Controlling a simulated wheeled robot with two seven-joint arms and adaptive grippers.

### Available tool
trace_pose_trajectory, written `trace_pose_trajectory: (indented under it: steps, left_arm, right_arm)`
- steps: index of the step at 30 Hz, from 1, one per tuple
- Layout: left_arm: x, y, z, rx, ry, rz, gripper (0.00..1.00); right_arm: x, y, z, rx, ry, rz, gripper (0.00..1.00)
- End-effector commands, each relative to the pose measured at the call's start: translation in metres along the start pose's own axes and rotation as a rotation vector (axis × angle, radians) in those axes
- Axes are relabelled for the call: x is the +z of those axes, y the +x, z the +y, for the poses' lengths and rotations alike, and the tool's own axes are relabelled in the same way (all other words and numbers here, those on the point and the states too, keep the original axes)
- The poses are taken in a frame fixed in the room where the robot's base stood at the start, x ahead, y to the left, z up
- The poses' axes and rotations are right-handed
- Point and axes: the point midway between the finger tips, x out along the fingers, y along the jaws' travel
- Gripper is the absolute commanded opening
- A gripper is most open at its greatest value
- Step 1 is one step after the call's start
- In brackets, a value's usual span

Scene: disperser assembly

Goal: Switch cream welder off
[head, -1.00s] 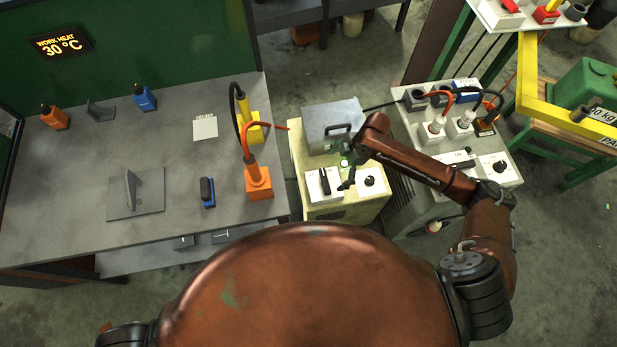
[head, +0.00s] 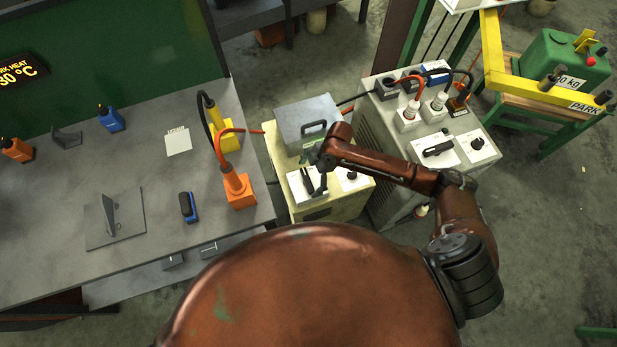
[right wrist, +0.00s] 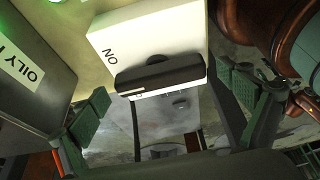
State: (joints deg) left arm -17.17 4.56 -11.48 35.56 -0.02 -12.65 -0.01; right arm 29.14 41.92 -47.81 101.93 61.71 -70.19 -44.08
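The cream welder (head: 345,207) stands on the floor right of the bench. Its white switch panel (head: 296,196) carries a black lever (head: 307,182), which runs roughly front to back. My right gripper (head: 318,178) is over this panel and partly covers it. In the right wrist view, the black lever (right wrist: 160,74) lies across the white panel beside an upside-down "ON" label. The green fingers of my right gripper (right wrist: 168,100) are wide apart, one on each side of the lever, with no visible grip on it. My left gripper is out of view.
A grey box (head: 308,118) with a handle sits on the cream welder. A grey welder (head: 395,180) with its own black lever stands close on the right. The bench (head: 140,240) at left holds orange, yellow and blue tools. A dial sits beside the cream welder's lever.

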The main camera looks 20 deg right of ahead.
Motion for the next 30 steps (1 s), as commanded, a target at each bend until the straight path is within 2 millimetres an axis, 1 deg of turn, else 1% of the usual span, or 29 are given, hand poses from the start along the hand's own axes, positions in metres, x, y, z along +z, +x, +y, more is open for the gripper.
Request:
trace_pose_trajectory:
  steps: [1,2,15,16,23,30]
  left_arm:
    - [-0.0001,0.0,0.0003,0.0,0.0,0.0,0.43]
    - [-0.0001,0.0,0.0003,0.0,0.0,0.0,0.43]
    - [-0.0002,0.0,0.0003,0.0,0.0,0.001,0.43]
    - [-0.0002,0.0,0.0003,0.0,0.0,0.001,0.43]
    - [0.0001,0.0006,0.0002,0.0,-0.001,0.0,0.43]
    - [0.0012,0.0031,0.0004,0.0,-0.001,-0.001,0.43]
  right_arm:
    - [0.0001,-0.0001,-0.0001,0.0,0.0,0.0,0.89]
    - [0.0002,0.0,-0.0001,0.0,0.0,0.0,0.87]
    - [0.0003,-0.0001,-0.0002,-0.001,0.001,0.0,0.56]
    - [0.0003,-0.0001,-0.0002,-0.001,0.001,0.0,0.55]
    - [0.0005,0.0,0.0,-0.009,-0.018,-0.001,0.55]
    - [0.0,-0.0001,0.0019,-0.051,-0.121,0.0,0.55]
